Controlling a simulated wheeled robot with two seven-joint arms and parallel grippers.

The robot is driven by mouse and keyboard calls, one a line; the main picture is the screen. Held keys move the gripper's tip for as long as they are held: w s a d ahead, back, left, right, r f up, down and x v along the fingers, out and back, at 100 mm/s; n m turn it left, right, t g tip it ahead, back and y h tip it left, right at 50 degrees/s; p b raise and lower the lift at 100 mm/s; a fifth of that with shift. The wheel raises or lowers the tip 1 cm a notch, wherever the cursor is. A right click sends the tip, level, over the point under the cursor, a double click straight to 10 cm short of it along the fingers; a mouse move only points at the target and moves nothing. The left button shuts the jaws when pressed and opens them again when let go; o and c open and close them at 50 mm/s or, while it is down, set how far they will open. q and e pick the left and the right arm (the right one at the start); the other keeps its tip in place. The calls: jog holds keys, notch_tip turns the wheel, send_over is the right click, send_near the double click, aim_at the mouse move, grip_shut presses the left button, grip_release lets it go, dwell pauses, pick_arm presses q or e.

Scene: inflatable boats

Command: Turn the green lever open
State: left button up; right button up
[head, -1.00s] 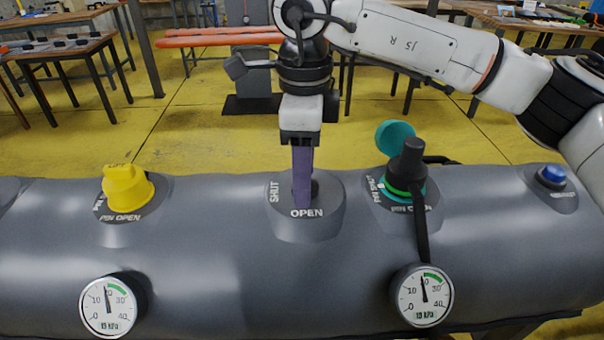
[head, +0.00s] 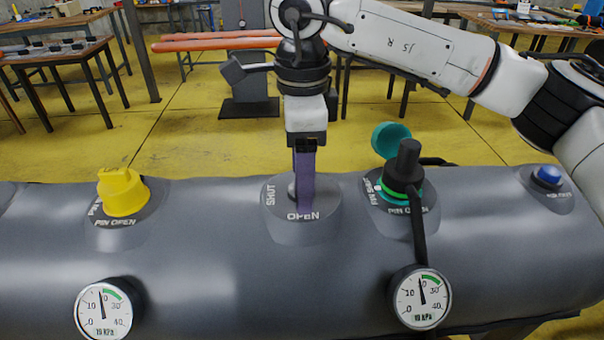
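A round grey valve patch (head: 276,226) on the boat's tube is marked SHUT at its left and OPEN at its front. My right gripper (head: 304,208) points straight down at it, its long purple fingers seen edge-on, the tips just behind the word OPEN. A small pale stub (head: 292,188) shows just left of the fingers. I see no green lever; if one is on this patch, the fingers hide it. Whether the fingers are open or shut on something cannot be told. My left gripper is not in view.
To the right, a black hose fitting (head: 404,168) with a green ring sits on a valve with an open teal cap (head: 390,140). A yellow cap (head: 122,192) is at the left, a blue button (head: 548,175) far right. Two gauges (head: 103,312) (head: 421,298) face me.

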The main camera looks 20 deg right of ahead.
dwell(0.3)
notch_tip(320, 180, up, 10)
dwell(0.4)
jog(key=shift+r, duration=0.1)
